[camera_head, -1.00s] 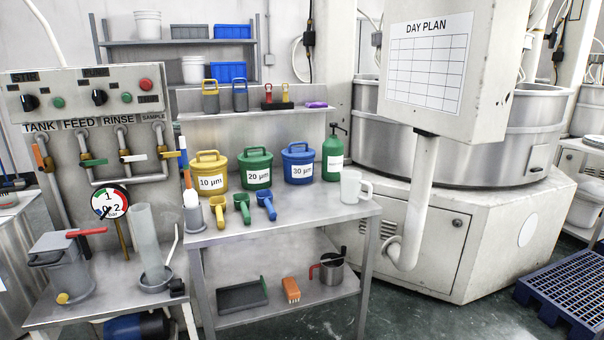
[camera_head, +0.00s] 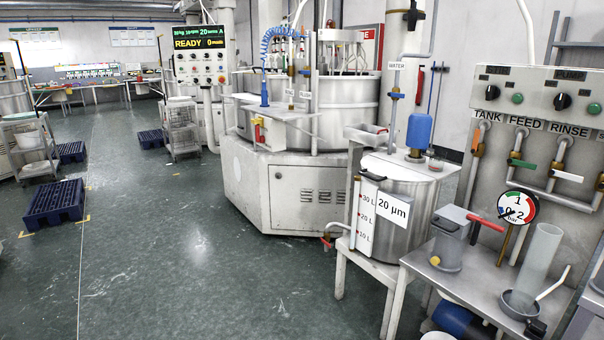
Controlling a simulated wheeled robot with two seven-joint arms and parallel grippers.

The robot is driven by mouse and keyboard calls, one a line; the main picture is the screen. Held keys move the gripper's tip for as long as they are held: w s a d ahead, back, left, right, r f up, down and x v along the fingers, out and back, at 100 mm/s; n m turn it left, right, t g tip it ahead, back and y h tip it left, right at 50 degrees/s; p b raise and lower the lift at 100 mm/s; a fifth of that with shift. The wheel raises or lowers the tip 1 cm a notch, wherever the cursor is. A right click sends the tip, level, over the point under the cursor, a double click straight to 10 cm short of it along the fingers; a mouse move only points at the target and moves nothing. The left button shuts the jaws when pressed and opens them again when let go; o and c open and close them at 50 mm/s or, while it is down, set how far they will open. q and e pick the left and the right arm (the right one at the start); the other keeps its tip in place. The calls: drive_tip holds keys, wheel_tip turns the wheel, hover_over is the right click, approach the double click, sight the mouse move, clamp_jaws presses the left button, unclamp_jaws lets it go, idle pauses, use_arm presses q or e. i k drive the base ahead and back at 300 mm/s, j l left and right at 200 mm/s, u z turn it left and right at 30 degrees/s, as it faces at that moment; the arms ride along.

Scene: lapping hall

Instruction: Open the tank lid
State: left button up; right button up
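The tank (camera_head: 405,228) stands at the right of centre. It is a steel drum with a "20 µm" label and a red scale marked 10 L, 20 L and 30 L. Its pale lid (camera_head: 398,166) lies on top and looks shut. A dark handle (camera_head: 371,176) shows at the lid's front left. A blue cylindrical unit (camera_head: 419,131) stands at the back of the tank top. Neither of my grippers is in view.
A steel bench (camera_head: 462,287) with a grey canister (camera_head: 449,246) and a clear cylinder (camera_head: 543,252) stands right of the tank. A lapping machine (camera_head: 300,185) stands behind it. A blue pallet (camera_head: 55,202) lies far left. The floor (camera_head: 200,265) left of the tank is clear.

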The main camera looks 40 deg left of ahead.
sight(386, 170)
drive_tip(key=u, duration=0.95)
